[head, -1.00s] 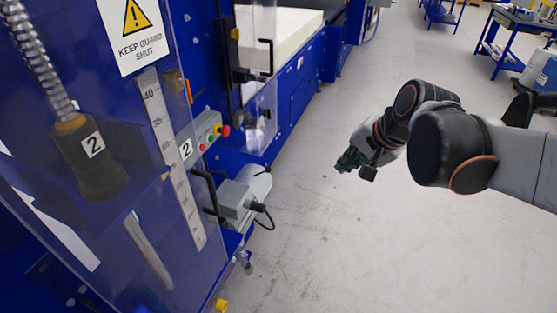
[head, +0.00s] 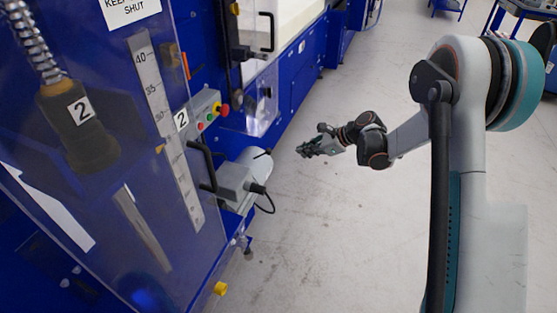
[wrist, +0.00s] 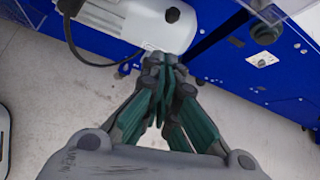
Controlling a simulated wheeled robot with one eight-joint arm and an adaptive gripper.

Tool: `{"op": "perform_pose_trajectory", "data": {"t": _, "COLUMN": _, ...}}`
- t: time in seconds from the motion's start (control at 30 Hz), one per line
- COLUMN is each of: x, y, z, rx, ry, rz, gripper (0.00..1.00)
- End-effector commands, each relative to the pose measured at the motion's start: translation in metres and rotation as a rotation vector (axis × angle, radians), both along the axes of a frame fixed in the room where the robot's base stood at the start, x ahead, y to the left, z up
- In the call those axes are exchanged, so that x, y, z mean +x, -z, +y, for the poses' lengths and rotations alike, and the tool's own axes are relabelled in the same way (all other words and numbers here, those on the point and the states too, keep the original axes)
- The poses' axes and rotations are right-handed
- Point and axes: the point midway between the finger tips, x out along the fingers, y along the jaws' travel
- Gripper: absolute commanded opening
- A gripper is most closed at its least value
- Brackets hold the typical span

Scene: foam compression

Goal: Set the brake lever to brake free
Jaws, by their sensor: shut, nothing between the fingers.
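A white-grey motor (head: 252,168) with a grey box on its side sticks out from the blue machine. A small dark bar (head: 262,153) shows at its upper end and may be the brake lever; its setting cannot be read. My gripper (head: 304,149) is in the air to the right of the motor, apart from it, shut and empty. In the wrist view my gripper's fingertips (wrist: 166,62) meet just below the white motor housing (wrist: 145,22) in the picture. A dark round spot shows on the housing end; I cannot tell whether it is part of the lever.
A clear guard with a ruler scale (head: 165,130) covers the machine's front at left. A control box (head: 207,110) with coloured buttons is above the motor. A black cable (head: 266,200) hangs from the motor box. The grey floor (head: 330,240) at right is open.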

Motion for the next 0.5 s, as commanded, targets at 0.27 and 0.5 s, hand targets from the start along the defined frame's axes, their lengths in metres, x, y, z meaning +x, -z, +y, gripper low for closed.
{"op": "perform_pose_trajectory", "data": {"t": 0.27, "x": 0.013, "y": 0.055, "z": 0.008, "rx": 0.121, "ry": 0.070, "rz": 0.118, "gripper": 0.00}}
{"op": "perform_pose_trajectory", "data": {"t": 0.5, "x": 0.013, "y": 0.059, "z": 0.009, "rx": 0.135, "ry": 0.077, "rz": 0.131, "gripper": 0.00}}
